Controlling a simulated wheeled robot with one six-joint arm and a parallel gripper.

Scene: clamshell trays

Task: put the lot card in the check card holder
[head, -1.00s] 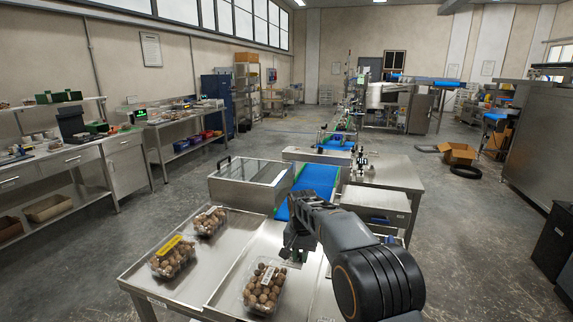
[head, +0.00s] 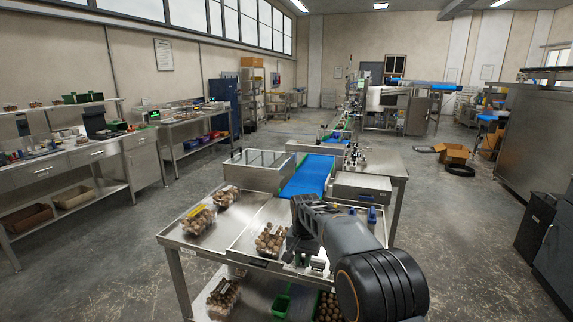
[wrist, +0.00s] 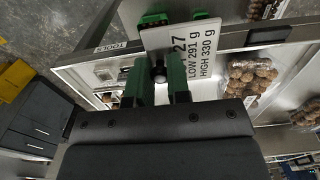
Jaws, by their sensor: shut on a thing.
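In the wrist view, the lot card (wrist: 183,38) is a pale card printed "127", "LOW 291 g" and "HIGH 330 g". My gripper (wrist: 160,72) has green fingers and is shut on its lower edge. In the head view, my gripper (head: 303,258) is over the front right part of the steel table (head: 205,240); the card cannot be made out clearly there. I cannot pick out the check card holder for certain in either view.
Clear clamshell trays of brown round produce (head: 271,240) stand on the table. A blue conveyor belt (head: 308,177) runs behind, beside a steel box (head: 362,187). The lower shelf holds another tray (head: 222,296) and a green bin (head: 283,300). Open floor lies to the left.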

